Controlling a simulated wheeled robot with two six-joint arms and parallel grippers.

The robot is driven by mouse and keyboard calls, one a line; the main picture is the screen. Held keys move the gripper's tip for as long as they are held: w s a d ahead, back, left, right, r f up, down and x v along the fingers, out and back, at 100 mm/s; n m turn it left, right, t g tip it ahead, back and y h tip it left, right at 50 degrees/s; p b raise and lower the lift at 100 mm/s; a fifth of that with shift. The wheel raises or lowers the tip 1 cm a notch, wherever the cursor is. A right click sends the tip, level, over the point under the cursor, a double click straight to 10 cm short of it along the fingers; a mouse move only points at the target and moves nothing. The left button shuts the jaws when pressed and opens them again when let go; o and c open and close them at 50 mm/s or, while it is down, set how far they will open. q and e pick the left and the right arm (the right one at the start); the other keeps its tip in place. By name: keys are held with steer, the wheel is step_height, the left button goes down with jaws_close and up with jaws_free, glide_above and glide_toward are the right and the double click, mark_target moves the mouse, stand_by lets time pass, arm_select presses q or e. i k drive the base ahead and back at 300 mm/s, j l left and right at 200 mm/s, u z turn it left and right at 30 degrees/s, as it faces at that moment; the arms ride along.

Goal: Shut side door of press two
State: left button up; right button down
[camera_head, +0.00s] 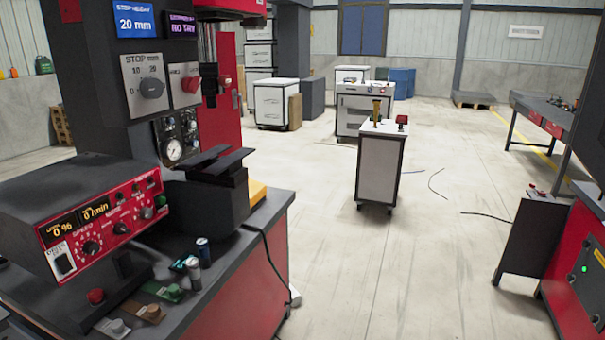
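No press is marked "press two" in letters I can read. At the left stands a press with a dark column (92,75), a stop-height display (134,20) and a stop knob (150,88). A red upright panel (227,100) shows behind its column; I cannot tell whether it is a door. At the right edge, a red machine (572,262) is partly cut off. A dark flat panel (533,238) stands out to its left at an angle; whether it is an open side door, I cannot tell. Neither of my grippers is in view.
A feeder control box (100,205) sits on the dark bench (272,207) at front left, near small cans (203,250). A white cart (379,168) stands mid-floor. Thin cables (437,182) lie on the floor. Floor between bench and right machine is clear.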

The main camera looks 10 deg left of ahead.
mark_target(221, 125)
steer(key=i+l+u, duration=1.2)
steer(key=u, duration=0.25)
steer(key=i+l+u, duration=0.15)
steer(key=u, duration=0.15)
steer(key=i, duration=0.05)
